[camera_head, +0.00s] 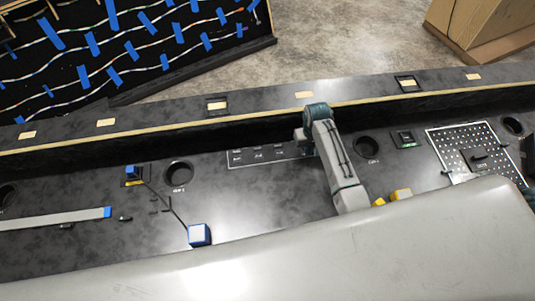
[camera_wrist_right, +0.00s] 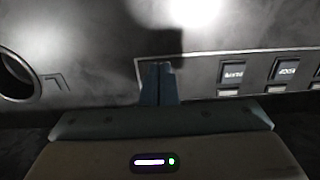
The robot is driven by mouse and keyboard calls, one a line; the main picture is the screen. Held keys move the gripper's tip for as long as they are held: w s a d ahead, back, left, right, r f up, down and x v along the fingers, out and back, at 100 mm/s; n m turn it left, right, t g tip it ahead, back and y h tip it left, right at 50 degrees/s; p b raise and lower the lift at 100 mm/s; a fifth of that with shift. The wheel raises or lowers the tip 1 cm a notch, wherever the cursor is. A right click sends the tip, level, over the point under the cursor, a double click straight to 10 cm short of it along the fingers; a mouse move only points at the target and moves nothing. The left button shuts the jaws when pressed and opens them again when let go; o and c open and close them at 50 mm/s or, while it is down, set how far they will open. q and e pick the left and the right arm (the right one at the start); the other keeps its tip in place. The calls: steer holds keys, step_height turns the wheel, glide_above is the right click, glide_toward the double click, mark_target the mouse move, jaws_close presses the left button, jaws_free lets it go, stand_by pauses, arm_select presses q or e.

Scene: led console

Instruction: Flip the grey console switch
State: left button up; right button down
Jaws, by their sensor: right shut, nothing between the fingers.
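The console (camera_head: 110,225) is a long dark speckled counter. A dark switch plate (camera_head: 262,155) with a pale outline and a row of small switches is set in it, left of my right gripper (camera_head: 308,148). The arm and gripper hide part of the plate.
Round holes flank the plate, one left (camera_head: 179,173) and one right (camera_head: 366,147). A blue-white block (camera_head: 199,235) on a cable, yellow blocks (camera_head: 401,194) and a perforated panel (camera_head: 462,135) are on the console. A raised ledge (camera_head: 255,103) runs behind.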

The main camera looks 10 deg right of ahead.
steer(key=shift+w, duration=0.2)
steer(key=shift+w+d, duration=0.1)
steer(key=shift+w, duration=0.85)
steer(key=shift+r, duration=0.15)
steer(key=r+p, duration=0.2)
steer(key=shift+s+r, duration=0.2)
steer(key=shift+r, duration=0.2)
steer(key=r, duration=0.4)
steer(key=shift+s, duration=0.25)
